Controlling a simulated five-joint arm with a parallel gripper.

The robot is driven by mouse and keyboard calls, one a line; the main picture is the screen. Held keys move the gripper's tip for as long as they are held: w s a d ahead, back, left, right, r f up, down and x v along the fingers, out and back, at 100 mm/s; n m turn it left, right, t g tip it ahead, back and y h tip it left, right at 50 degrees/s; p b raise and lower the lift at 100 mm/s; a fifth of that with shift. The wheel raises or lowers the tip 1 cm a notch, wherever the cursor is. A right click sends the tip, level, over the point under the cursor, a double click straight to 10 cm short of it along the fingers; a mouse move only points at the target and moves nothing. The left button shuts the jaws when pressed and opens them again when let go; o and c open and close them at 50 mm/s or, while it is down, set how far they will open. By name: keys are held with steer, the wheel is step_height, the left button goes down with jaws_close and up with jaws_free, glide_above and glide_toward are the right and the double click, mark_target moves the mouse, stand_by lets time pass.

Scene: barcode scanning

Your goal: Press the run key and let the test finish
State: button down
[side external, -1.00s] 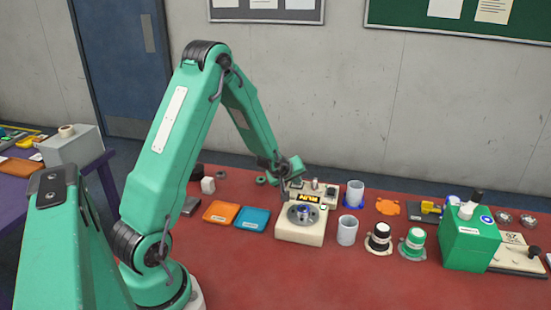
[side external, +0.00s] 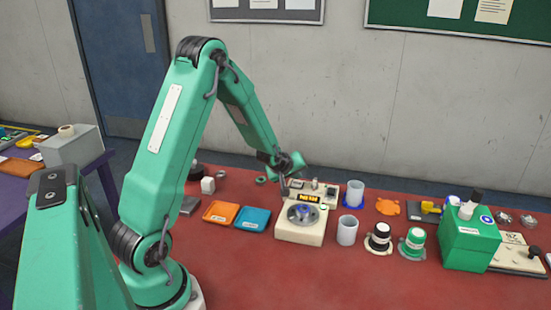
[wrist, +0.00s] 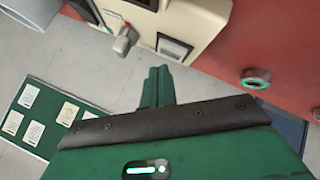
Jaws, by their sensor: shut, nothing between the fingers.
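The cream tester (side external: 299,231) stands on the red table, with a round grey turntable on top and a small dark display (side external: 307,197) showing yellow marks too small to read for sure. My gripper (side external: 284,196) is shut and empty, tip down at the tester's back left corner. In the wrist view my shut fingers (wrist: 159,72) point at the tester (wrist: 185,20), near a dark rectangular panel (wrist: 173,48) and a grey lever (wrist: 125,39). I cannot tell which part is the run key, or whether the fingertips touch the tester.
An orange tray (side external: 221,212) and a blue tray (side external: 253,219) lie left of the tester. A white cup (side external: 347,231) and a blue-based cup (side external: 354,194) stand right of it. A green box (side external: 469,243) is farther right. The front of the table is clear.

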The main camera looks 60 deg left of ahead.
mark_target(296, 186)
steer(key=shift+r, duration=2.55)
steer(key=shift+d, duration=0.1)
steer(key=shift+d+r, duration=0.15)
steer(key=shift+r, duration=0.1)
steer(key=s+d+r+m+h, duration=0.1)
steer(key=s+d+r+m, duration=0.25)
steer(key=d+r, duration=0.3)
steer(key=s+d+r+m+h, duration=0.1)
steer(key=s+d+r+m, duration=0.2)
steer(key=s+d+r, duration=0.3)
steer(key=s+d+r+m+g+h, duration=0.1)
steer(key=s+d+m, duration=0.3)
steer(key=s, duration=0.4)
steer(key=s+d+r+m+g+h, duration=0.1)
steer(key=s+d+m, duration=0.2)
steer(key=s+d, duration=0.3)
steer(key=shift+s+m+g, duration=0.3)
steer(key=shift+s+m, duration=0.05)
steer(key=shift+s, duration=0.65)
